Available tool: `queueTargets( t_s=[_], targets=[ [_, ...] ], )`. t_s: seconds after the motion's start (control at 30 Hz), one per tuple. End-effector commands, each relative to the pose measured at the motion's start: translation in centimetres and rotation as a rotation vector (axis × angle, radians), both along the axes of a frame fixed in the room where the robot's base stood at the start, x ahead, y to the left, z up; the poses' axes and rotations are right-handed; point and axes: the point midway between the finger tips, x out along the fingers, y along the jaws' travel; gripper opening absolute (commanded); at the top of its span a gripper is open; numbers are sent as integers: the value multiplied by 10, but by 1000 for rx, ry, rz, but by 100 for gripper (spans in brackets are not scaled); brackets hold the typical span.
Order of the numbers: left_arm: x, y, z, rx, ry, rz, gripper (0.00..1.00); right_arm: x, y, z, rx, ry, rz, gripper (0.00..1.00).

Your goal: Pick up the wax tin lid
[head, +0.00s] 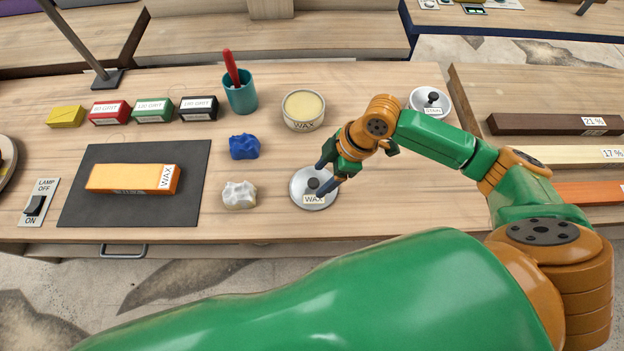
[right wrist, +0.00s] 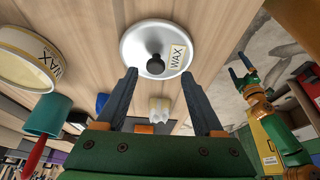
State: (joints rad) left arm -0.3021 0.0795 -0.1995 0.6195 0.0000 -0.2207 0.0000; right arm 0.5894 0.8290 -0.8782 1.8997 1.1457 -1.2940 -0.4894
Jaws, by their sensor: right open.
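The wax tin lid (head: 299,186) is a round silvery disc with a dark knob and a WAX label, lying flat on the bench near its front edge. It also shows in the right wrist view (right wrist: 137,45). My right gripper (head: 322,178) is open over the lid; in the right wrist view its fingers (right wrist: 159,74) are spread to either side of the knob's line, with nothing between them that I can see held. The open wax tin (head: 303,123) stands behind the lid. My left gripper (right wrist: 240,68) shows small and open in the right wrist view.
A white crumpled cloth (head: 239,195) and a blue one (head: 244,147) lie left of the lid. A lidded STAIN pot (head: 430,101) stands back right, near my right arm. An orange WAX box (head: 130,179) lies on a dark mat (head: 80,205). A teal cup (head: 241,97) stands behind.

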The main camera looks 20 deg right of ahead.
Motion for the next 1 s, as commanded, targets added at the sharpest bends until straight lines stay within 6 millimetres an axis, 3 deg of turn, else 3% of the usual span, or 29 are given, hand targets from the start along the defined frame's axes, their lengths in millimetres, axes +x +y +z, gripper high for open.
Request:
queueTargets(
  t_s=[0.17,0.37,0.47,0.63,1.0],
  targets=[
    [-4,0,2,1,7,0,100,5,12,-24,0,0,-1,69],
    [1,0,2,1,-2,0,100,6,13,-27,-1,-2,0,69],
    [3,0,2,0,-5,0,100,6,13,-27,-1,-2,0,48],
    [3,0,3,0,-5,-1,100,6,13,-27,-1,-2,0,2],
    [2,0,2,0,-5,-1,100,6,13,-24,0,-3,0,0]
  ],
)
